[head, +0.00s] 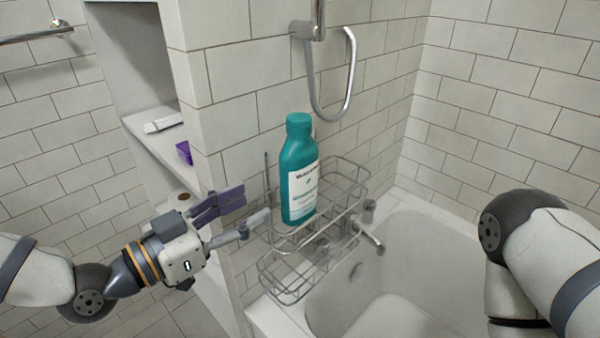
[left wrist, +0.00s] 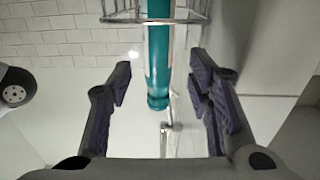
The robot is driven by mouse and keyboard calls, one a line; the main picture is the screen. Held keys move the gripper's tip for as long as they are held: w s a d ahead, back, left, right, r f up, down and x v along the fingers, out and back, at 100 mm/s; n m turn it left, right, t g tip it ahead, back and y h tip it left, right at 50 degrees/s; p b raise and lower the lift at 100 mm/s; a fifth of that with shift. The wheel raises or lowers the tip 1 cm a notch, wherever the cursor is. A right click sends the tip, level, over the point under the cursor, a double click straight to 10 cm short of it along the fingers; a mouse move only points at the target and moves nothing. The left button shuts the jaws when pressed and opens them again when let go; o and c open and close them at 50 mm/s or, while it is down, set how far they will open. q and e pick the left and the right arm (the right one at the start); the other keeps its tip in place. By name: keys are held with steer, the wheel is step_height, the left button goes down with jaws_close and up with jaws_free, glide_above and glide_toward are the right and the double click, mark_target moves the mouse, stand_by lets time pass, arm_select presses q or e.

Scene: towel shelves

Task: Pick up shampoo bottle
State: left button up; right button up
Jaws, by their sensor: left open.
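The shampoo bottle (head: 299,170) is teal with a white label. It stands upright in the wire rack (head: 335,205) on the tiled wall above the tub. My left gripper (head: 243,212) is open and empty, just left of the bottle and apart from it. In the left wrist view the bottle (left wrist: 159,50) appears upside down, between and beyond the two open fingers (left wrist: 160,88). The bottle's base is partly hidden by the rack wires. My right arm shows at the right edge of the head view, but its gripper is out of view.
The bathtub (head: 425,250) lies right of and below the rack. A shower hose (head: 350,85) hangs behind and above the bottle. A wall niche with shelves (head: 160,145) stands left, holding a white item (head: 163,123) and a purple item (head: 184,152). A tiled wall corner is close to my left gripper.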

mark_target(299, 173)
arm_select(q)
steer(key=x, duration=0.8)
steer(key=r+x, duration=0.1)
steer(key=x, duration=0.3)
steer(key=shift+s+d+r, duration=0.1)
steer(key=shift+s, duration=0.05)
steer(key=shift+r, duration=0.1)
jaws_close()
